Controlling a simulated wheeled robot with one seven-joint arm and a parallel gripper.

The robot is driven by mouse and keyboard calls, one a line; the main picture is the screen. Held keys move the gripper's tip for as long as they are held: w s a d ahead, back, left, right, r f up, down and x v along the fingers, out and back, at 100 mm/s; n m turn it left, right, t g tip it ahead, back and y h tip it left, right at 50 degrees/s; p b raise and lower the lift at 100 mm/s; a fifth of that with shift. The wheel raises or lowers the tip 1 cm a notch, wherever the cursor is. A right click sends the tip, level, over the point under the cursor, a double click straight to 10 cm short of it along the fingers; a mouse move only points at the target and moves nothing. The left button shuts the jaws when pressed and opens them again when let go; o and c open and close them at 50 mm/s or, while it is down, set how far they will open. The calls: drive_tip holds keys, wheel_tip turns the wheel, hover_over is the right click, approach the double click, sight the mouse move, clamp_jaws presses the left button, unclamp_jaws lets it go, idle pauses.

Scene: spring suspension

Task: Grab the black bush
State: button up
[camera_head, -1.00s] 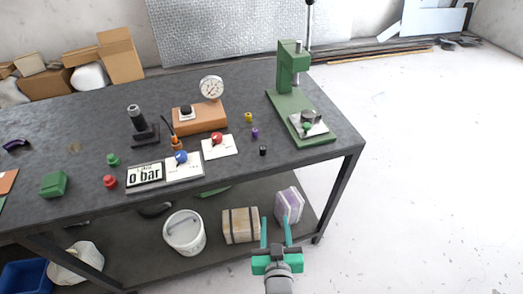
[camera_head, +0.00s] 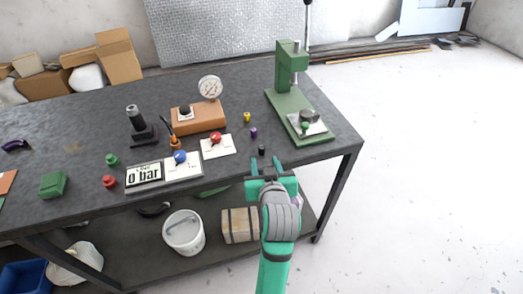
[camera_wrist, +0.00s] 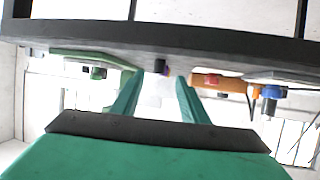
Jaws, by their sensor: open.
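The black bush (camera_head: 261,150) is a small dark cylinder standing near the front edge of the dark workbench (camera_head: 325,160). My gripper (camera_head: 267,168) is open and empty, just in front of the bush at the bench's front edge, with its fingers pointing toward it. The bush is apart from both fingers.
A yellow bush (camera_head: 247,117) stands behind the purple one. A green press (camera_head: 290,100) stands to the right. A white card with a red knob (camera_head: 216,138) lies to the left. The bench edge (camera_wrist: 200,58) spans the wrist view. A lower shelf holds a bucket (camera_head: 183,232).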

sight(262, 151)
drive_tip(key=shift+x, duration=3.8)
drive_tip(key=shift+r, duration=0.1)
clamp_jaws()
